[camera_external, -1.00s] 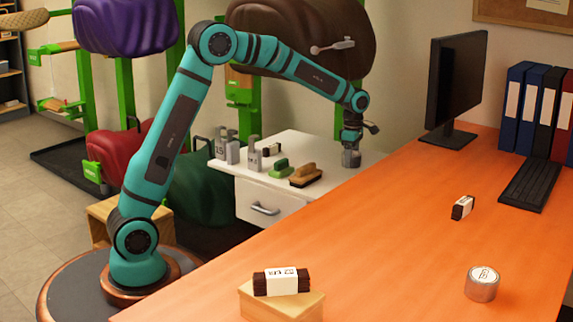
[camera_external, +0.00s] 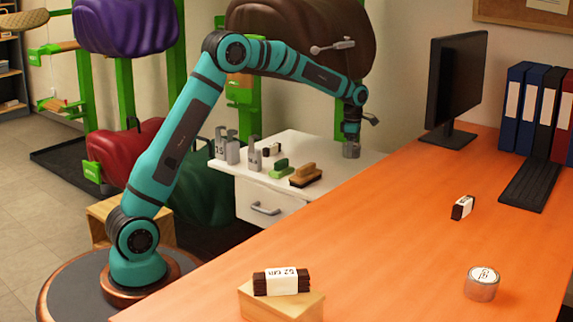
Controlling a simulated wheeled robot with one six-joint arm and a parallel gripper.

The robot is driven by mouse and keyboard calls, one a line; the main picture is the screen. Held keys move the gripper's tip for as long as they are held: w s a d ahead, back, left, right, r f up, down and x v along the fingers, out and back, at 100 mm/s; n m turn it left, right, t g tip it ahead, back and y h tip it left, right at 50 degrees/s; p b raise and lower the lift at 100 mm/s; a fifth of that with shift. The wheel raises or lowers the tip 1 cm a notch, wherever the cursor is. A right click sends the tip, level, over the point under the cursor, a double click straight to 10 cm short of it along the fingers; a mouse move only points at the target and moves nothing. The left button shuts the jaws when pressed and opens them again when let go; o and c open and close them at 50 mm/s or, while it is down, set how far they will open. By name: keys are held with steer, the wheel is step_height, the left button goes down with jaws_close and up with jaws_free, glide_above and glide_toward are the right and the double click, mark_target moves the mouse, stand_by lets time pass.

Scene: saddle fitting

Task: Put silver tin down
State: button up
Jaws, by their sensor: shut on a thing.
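My gripper (camera_external: 351,138) is at the far right end of the white cabinet top, pointing down. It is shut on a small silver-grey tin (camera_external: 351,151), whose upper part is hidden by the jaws. The tin is upright over the cabinet top (camera_external: 322,150); I cannot tell for sure whether a gap is left under it. Another silver tin (camera_external: 481,288) with a white lid label stands on the orange desk at the lower right, far from my gripper.
A green brush (camera_external: 281,169), a brown brush (camera_external: 306,177), a small dark labelled block (camera_external: 272,149) and several grey weights (camera_external: 233,152) stand on the cabinet. The orange desk (camera_external: 390,235) holds a monitor (camera_external: 455,85), a keyboard (camera_external: 531,185) and a wooden box (camera_external: 281,306) bearing a dark labelled bar (camera_external: 282,281).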

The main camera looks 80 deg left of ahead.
mark_target(350, 177)
step_height(350, 177, down, 8)
steer(key=shift+f, duration=0.1)
stand_by(0.4)
steer(key=o, duration=1.1)
steer(key=shift+f, duration=0.1)
step_height(350, 177, up, 12)
steer(key=shift+r, duration=0.15)
